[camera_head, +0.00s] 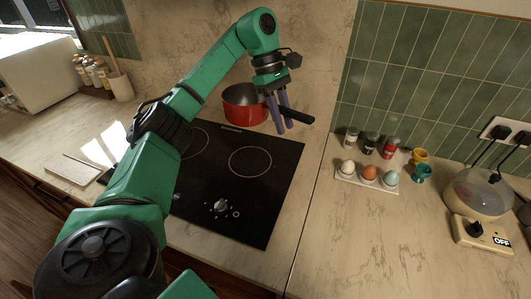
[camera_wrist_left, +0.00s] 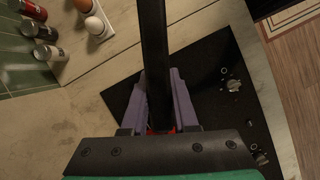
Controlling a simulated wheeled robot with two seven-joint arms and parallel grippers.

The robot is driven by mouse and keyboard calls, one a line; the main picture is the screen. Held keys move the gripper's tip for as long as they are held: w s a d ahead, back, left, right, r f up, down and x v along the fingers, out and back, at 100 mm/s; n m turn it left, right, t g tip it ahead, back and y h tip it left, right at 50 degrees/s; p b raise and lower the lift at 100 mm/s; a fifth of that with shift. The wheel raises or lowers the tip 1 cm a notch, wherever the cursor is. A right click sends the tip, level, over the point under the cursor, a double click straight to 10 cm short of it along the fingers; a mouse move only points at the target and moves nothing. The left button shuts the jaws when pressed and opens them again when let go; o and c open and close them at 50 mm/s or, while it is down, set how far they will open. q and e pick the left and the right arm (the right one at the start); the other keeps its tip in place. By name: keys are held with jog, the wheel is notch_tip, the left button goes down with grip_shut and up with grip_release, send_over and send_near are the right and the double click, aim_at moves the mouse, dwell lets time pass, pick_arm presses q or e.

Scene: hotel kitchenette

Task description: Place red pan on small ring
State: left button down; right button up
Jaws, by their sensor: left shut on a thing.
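The red pan (camera_head: 243,108) is at the back edge of the black cooktop (camera_head: 270,200) in the head view and looks raised. My left gripper (camera_head: 283,127), with purple fingers, is shut on its black handle (camera_head: 300,116). In the left wrist view the handle (camera_wrist_left: 157,60) runs between the fingers of my left gripper (camera_wrist_left: 163,95), and only a sliver of the red pan (camera_wrist_left: 160,131) shows. One ring (camera_head: 250,161) is bare at the right of the cooktop. Another ring (camera_head: 190,142) is partly hidden by my left arm; I cannot tell which is smaller. My right gripper is out of view.
An egg tray (camera_head: 367,183) with three eggs, small spice jars (camera_head: 371,142) and cups (camera_head: 422,172) stand right of the cooktop. An egg cooker (camera_head: 480,200) is further right. A knob (camera_head: 221,205) is at the cooktop front. The front-right counter is clear.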

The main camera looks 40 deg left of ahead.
pick_arm(q)
jog(key=f, duration=1.3)
jog(key=shift+s+f, duration=0.2)
jog(key=shift+f, duration=0.2)
jog(key=f, duration=0.2)
jog(key=f+p, duration=0.1)
jog(key=shift+s+d+f, duration=0.2)
jog(key=shift+s+d, duration=0.05)
jog(key=shift+w+a+f, duration=0.1)
jog(key=shift+f, duration=0.15)
jog(key=c, duration=0.7)
grip_release()
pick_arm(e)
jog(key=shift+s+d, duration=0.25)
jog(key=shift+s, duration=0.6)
